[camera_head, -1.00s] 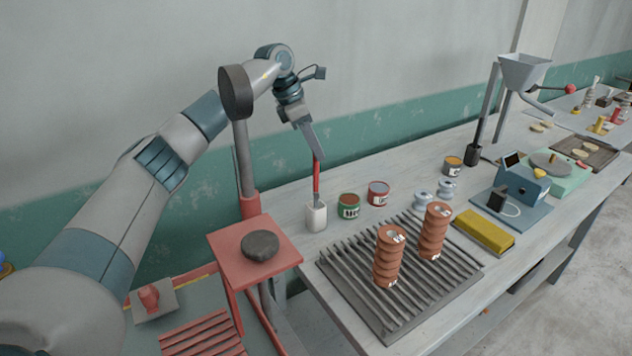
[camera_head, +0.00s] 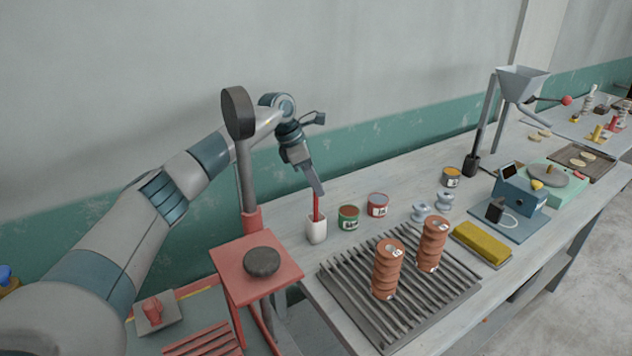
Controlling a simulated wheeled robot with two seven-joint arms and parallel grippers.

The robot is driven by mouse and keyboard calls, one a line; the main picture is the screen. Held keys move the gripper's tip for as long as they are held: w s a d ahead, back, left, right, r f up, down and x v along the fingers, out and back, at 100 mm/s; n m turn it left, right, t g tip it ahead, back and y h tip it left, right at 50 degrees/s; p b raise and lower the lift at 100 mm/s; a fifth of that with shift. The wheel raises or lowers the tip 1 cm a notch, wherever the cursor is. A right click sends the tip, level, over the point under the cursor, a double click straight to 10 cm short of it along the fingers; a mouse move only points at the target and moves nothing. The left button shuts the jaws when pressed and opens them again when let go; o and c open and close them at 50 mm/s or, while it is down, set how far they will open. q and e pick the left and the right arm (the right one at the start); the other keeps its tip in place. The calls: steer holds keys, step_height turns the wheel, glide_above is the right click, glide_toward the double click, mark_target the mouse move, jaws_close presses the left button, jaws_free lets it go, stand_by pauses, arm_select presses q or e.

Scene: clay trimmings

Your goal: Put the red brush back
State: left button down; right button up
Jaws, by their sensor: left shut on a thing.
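The red brush (camera_head: 316,205) stands nearly upright with its lower part inside the white cup (camera_head: 316,231), so its lower end is hidden. The cup is on the table's near left corner, left of the green tin. My left gripper (camera_head: 319,190) is shut on the top of the red brush, just above the cup's mouth. Whether the brush touches the cup's bottom cannot be seen. My right gripper is not in view.
A green tin (camera_head: 348,217) and a red tin (camera_head: 377,205) stand right of the cup. A red stand (camera_head: 285,271) with a dark lump (camera_head: 262,262) is at the left.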

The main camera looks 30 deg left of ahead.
arm_select(q)
steer(key=shift+f, duration=0.1)
steer(key=c, duration=1.8)
jaws_free()
steer(key=shift+a+r, duration=0.15)
steer(key=shift+r, duration=0.3)
steer(key=b+v, duration=0.3)
steer(key=v, duration=0.8)
steer(key=shift+s+r+b, duration=0.1)
steer(key=shift+b, duration=0.25)
